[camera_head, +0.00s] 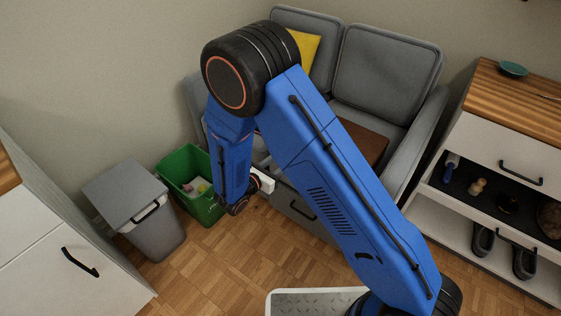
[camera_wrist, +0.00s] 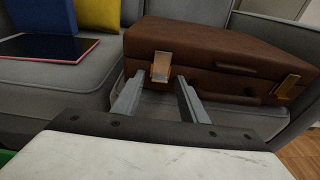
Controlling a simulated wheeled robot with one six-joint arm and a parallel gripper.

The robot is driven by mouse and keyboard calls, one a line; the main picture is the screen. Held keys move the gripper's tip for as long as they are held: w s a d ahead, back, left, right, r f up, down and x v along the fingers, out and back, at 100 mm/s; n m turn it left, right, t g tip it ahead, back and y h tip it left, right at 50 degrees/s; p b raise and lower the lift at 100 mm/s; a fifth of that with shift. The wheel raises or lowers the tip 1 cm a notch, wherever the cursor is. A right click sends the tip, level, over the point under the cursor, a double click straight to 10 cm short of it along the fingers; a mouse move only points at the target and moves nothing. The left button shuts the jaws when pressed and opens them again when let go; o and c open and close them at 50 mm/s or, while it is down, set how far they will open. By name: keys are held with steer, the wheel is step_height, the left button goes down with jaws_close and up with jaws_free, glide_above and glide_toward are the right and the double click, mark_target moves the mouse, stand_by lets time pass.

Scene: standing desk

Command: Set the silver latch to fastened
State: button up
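A brown suitcase (camera_wrist: 215,52) lies closed on the grey sofa in the wrist view. The silver latch (camera_wrist: 161,66) is on its front at the left, a pale plate with brass-coloured edges. I cannot tell for certain whether it is fastened. A second, brass-coloured latch (camera_wrist: 288,87) is at the right of the front. My gripper (camera_wrist: 160,80) is open and empty, its two fingers pointing at the silver latch, one to each side and just below it in the picture. Contact is not clear. In the head view the suitcase (camera_head: 366,140) is partly hidden behind my arm.
A dark tablet-like slab (camera_wrist: 45,46) and a yellow cushion (camera_wrist: 98,12) lie on the sofa left of the suitcase. The sofa's right arm (camera_head: 418,145) rises beside it. A green bin (camera_head: 205,208) and a grey lidded bin (camera_head: 150,215) stand left of the sofa.

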steer(key=v, duration=1.7)
steer(key=shift+a, duration=0.15)
steer(key=shift+s, duration=0.15)
steer(key=s+d+r+m+g, duration=0.1)
steer(key=d+r+m+g, duration=0.55)
steer(key=d, duration=0.65)
steer(key=d+r+m+g, duration=0.4)
steer(key=d+r+m, duration=0.4)
steer(key=d, duration=0.6)
steer(key=s+d+r+m+t+y, duration=0.1)
steer(key=s+d+r+m+y, duration=0.4)
steer(key=s+d+m, duration=0.1)
steer(key=s+d+r+m+t+y, duration=0.1)
steer(key=s+d+r+m+y, duration=0.3)
steer(key=s, duration=0.7)
steer(key=shift+d+r+m+t+y, duration=0.4)
steer(key=shift+d+r+m, duration=0.7)
steer(key=shift+m, duration=0.85)
steer(key=shift+s, duration=0.1)
